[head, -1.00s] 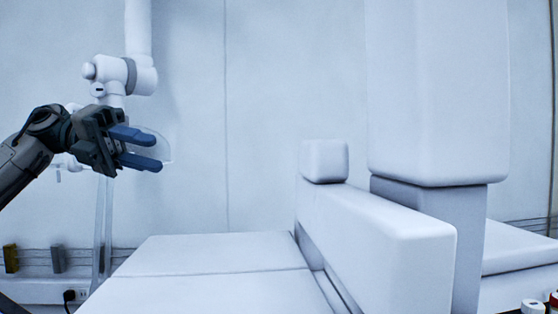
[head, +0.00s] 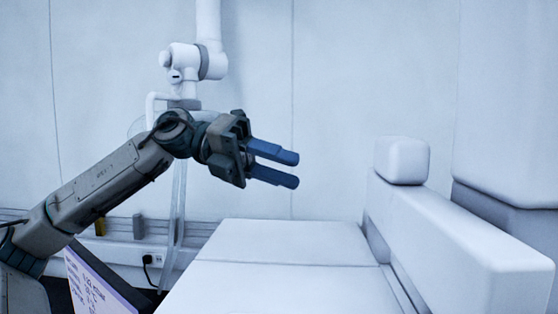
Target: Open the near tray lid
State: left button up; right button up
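A low white bench-like unit has a flat top split by a cross seam into a near panel (head: 280,289) and a far panel (head: 290,241). Both panels lie flat. I cannot tell for sure whether the near panel is the near tray lid, and no handle shows. My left gripper (head: 294,169) is in the air above and behind the panels in the picture, touching nothing visible. Its two blue fingers are apart with nothing between them. My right gripper is not in view.
A long white raised housing (head: 450,240) with a block (head: 402,160) at its far end borders the panels on the right. A white arm-like device (head: 195,62) stands by the back wall. A sign with writing (head: 95,283) is at lower left.

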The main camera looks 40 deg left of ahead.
pick_arm(q)
jog(key=shift+w+d, duration=0.1)
jog(key=shift+w, duration=0.05)
jog(key=shift+c, duration=0.4)
grip_shut()
dwell(0.4)
dwell(0.4)
jog(key=shift+o, duration=0.4)
grip_release()
